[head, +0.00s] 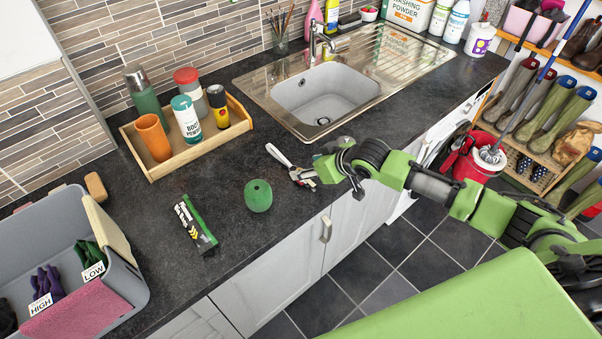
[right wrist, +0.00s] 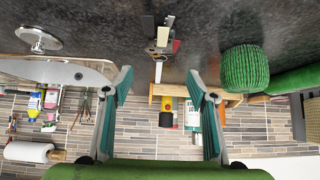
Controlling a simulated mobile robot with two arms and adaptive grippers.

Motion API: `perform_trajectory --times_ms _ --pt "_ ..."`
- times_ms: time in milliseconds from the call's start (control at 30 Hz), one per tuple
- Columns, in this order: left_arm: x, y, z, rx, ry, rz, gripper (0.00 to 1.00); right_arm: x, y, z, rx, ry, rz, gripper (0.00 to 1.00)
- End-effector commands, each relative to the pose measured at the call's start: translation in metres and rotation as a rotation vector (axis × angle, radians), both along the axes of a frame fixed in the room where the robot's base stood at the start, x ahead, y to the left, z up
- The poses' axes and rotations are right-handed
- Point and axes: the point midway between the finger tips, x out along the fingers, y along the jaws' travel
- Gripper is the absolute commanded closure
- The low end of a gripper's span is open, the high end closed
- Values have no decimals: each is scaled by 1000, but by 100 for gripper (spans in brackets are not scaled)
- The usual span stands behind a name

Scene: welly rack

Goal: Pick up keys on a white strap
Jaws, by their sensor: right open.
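The keys (head: 302,176) lie on the dark worktop in front of the sink, with silver and red parts showing. Their white strap (head: 279,155) stretches away to the upper left in the head view. My right gripper (head: 320,168) is just right of the keys, low near the worktop's front edge. In the right wrist view the keys (right wrist: 162,44) appear ahead, between the two spread fingers (right wrist: 158,85). The fingers are open and nothing is between their tips. My left gripper is in neither view.
A green twine ball (head: 258,196) stands left of the keys, and a black and green packet (head: 195,224) lies farther left. A wooden tray (head: 160,172) holds bottles and cups. The sink (head: 325,100) is behind. A grey tub (head: 140,290) stands at left.

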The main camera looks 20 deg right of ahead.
Motion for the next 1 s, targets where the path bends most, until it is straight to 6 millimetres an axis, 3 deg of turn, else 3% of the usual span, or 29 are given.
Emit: perform_trajectory --times_ms 433,700,1000 --pt "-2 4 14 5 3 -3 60 21 9 -21 -1 1 1 47" --pt "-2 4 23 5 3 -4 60 41 16 -44 -1 -1 0 47" --pt "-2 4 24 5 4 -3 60 45 18 -52 -2 -1 1 47"
